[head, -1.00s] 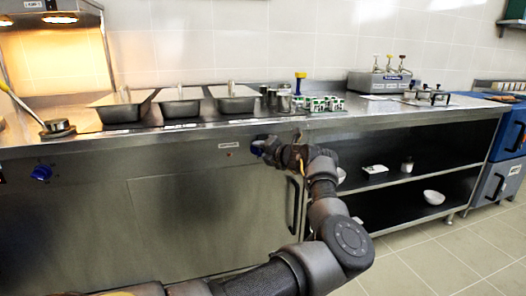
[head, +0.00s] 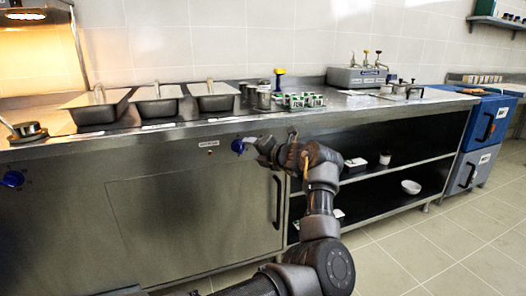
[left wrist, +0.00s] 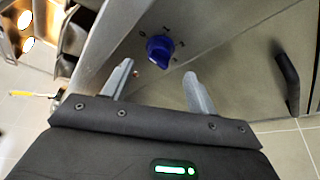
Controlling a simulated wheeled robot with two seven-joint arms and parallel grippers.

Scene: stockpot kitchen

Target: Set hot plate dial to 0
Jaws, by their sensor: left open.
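The blue hot plate dial (head: 238,146) is on the steel front panel just under the counter edge, beside a small red light. In the left wrist view the dial (left wrist: 160,48) lies just beyond my fingertips, roughly centred between them, with a 0 mark at its upper left. I cannot tell which mark it points to. My left gripper (head: 252,143) is just right of the dial in the head view. In the left wrist view my left gripper (left wrist: 158,70) is open, with nothing between its fingers. My right gripper is not in view.
A second blue dial (head: 12,179) is farther left on the panel. A vertical black door handle (head: 277,201) is below and right of my gripper. Steel pans (head: 157,107) and small tins (head: 303,100) stand on the counter. Open shelves (head: 375,195) lie to the right.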

